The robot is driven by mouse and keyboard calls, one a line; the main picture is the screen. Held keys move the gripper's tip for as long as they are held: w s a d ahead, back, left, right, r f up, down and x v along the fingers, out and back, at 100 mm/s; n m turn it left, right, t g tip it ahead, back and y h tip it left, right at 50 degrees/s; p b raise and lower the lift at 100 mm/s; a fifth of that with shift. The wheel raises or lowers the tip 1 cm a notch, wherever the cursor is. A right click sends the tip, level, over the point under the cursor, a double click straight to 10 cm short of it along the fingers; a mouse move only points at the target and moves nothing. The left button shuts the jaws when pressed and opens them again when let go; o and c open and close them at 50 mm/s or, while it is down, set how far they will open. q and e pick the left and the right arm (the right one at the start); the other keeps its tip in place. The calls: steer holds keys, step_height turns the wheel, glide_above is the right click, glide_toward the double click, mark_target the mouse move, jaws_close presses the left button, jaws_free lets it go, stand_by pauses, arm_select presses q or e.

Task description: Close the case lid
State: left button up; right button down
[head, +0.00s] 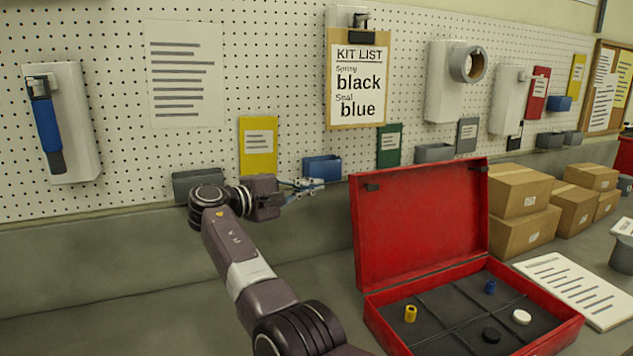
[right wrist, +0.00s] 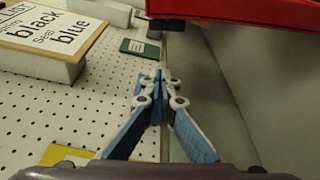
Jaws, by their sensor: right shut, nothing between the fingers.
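The red case (head: 560,310) lies on the bench with its lid (head: 425,222) standing open, roughly upright, at the back. Its compartments hold a yellow piece (head: 411,313), a blue piece (head: 490,286), a black disc (head: 491,335) and a white disc (head: 521,317). My right gripper (head: 318,184) is shut and empty, to the left of the lid's upper left corner and apart from it. In the right wrist view the blue fingers (right wrist: 162,78) meet at their tips, with part of the red lid (right wrist: 250,10) beyond them at the top. My left gripper is not in view.
Cardboard boxes (head: 520,190) stand right of the lid. A printed sheet (head: 577,288) lies right of the case. The pegboard wall (head: 270,60) behind carries a kit list (head: 357,80) and small bins, including a blue one (head: 322,167). The bench left of the case is clear except for my arm.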

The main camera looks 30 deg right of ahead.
steer(key=r+p+x, duration=0.1)
steer(key=p+x, duration=0.2)
steer(key=x, duration=0.6)
steer(key=s+p, duration=0.1)
steer(key=s, duration=0.1)
steer(key=s+a+p, duration=0.1)
steer(key=s, duration=0.1)
steer(key=shift+a+p, duration=0.1)
steer(key=shift+p, duration=0.2)
steer(key=shift+f, duration=0.1)
